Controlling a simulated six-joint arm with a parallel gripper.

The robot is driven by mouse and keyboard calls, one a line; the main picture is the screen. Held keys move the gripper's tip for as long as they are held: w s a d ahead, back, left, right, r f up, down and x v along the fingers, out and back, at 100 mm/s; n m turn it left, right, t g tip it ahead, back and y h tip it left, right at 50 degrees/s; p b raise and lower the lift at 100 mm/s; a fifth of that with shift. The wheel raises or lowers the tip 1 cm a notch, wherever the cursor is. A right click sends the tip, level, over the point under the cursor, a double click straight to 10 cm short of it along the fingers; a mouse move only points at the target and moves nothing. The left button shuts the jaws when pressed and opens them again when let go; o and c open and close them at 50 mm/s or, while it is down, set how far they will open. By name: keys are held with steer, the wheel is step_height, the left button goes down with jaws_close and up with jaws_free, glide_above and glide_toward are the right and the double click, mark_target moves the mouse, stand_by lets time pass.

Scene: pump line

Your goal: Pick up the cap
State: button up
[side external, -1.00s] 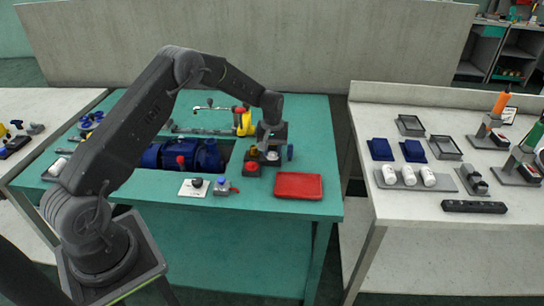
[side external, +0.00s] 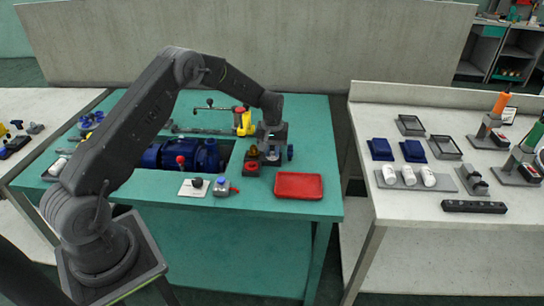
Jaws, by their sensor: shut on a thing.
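My gripper (side external: 271,149) points down over the small dark fixture (side external: 270,161) on the green bench, left of the red tray. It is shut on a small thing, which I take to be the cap. The cap is too small and too covered by the fingers to make out its shape. I cannot tell whether it still touches the fixture.
A dark blue wheel (side external: 290,152) is close right. The red tray (side external: 299,186) lies at the front right. A blue pump (side external: 182,155) sits to the left.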

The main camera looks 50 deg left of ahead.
mark_target(272, 153)
steer(key=shift+r, duration=0.7)
stand_by(0.6)
steer(key=shift+r, duration=2.15)
